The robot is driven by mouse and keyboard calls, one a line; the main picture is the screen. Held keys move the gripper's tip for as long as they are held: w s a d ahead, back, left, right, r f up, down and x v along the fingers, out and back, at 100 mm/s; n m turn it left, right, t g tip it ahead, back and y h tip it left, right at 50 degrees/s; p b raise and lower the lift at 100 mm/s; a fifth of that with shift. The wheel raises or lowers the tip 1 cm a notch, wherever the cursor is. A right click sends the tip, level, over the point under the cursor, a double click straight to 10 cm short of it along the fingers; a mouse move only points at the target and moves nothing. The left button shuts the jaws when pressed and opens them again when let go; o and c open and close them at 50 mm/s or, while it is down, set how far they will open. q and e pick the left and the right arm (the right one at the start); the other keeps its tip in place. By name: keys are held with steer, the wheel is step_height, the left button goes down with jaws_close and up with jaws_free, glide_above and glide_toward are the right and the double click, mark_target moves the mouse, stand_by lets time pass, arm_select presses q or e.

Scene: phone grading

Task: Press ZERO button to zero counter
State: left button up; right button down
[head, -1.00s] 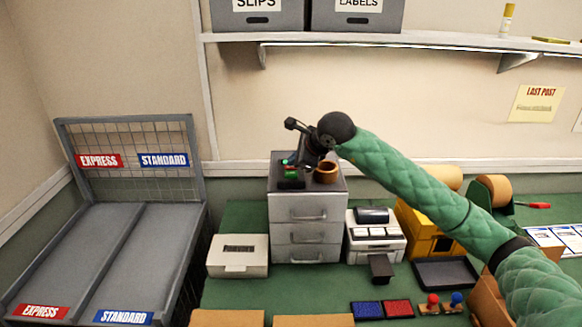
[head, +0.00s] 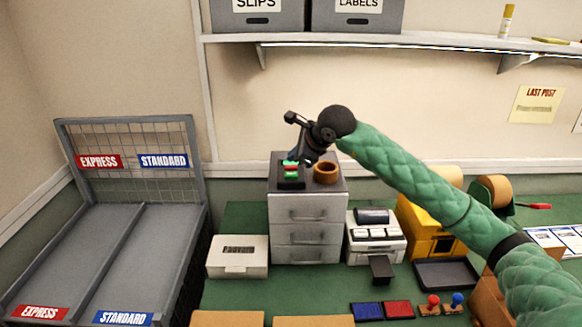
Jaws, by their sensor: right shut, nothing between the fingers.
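A small black counter device (head: 291,184) with green and red parts sits on top of the grey drawer cabinet (head: 307,209), at the left of its top. My right gripper (head: 304,158) is shut and empty. It points down just above the back of the device, and its dark wrist hides part of that area. I cannot make out the ZERO lettering or tell whether the fingertips touch the device. My left gripper is out of view.
A brown round pot (head: 326,172) stands beside the device on the cabinet. A white printer (head: 376,236) stands to the right and a white box (head: 238,257) to the left. The sorting rack (head: 130,217) is at far left. A shelf (head: 420,40) runs above.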

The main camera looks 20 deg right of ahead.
mark_target(294, 168)
steer(key=shift+r, duration=2.55)
